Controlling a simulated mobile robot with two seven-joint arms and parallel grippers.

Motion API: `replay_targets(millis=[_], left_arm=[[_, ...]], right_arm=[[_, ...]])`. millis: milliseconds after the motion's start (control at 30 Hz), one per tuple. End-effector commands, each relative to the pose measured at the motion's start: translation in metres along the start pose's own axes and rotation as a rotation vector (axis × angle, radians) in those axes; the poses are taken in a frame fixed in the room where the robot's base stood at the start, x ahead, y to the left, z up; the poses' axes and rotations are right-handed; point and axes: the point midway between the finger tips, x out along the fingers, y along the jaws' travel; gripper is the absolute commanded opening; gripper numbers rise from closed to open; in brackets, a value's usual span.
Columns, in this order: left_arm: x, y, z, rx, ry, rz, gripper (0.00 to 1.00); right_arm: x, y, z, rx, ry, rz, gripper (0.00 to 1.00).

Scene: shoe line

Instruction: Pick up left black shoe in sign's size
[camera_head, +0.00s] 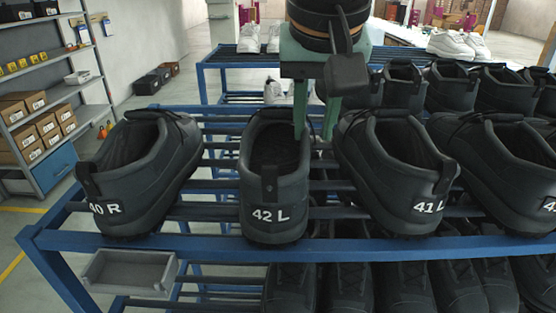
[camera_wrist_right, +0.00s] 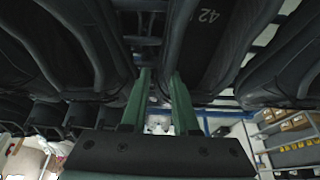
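A black shoe marked 42 L (camera_head: 276,205) stands upright on the rack's top level, heel toward me. To its right is a black shoe marked 41 L (camera_head: 400,185). To its left is one marked 40 R (camera_head: 135,190). My right gripper (camera_head: 314,136) points down at the right rim of the 42 L shoe, its green fingers spread apart. One finger overlaps that rim and the other is over the gap toward 41 L. In the right wrist view the fingers (camera_wrist_right: 160,75) are apart beside the 42 shoe (camera_wrist_right: 218,45); contact cannot be told. No sign is readable. My left gripper is out of view.
The blue rack (camera_head: 200,245) has more black shoes packed at right and below. A small grey tray (camera_head: 125,287) hangs at its front left. White shoes (camera_head: 460,45) stand farther back. A shelf with boxes (camera_head: 45,90) is at left, beyond open floor.

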Motion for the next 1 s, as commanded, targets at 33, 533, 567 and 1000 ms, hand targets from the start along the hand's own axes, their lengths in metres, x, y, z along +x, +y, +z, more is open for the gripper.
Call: replay_targets(millis=[33,533,567,1000], left_arm=[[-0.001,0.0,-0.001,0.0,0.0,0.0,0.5],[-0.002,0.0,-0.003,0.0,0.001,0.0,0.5],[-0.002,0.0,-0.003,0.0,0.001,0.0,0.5],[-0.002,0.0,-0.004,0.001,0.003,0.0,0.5]], right_arm=[[0.006,0.0,-0.001,-0.002,-0.001,0.004,0.28],[0.047,-0.003,-0.003,-0.001,-0.001,0.001,0.28],[0.047,-0.003,-0.003,-0.001,-0.001,0.001,0.28],[0.046,-0.003,-0.003,-0.001,0.0,0.0,0.0]])
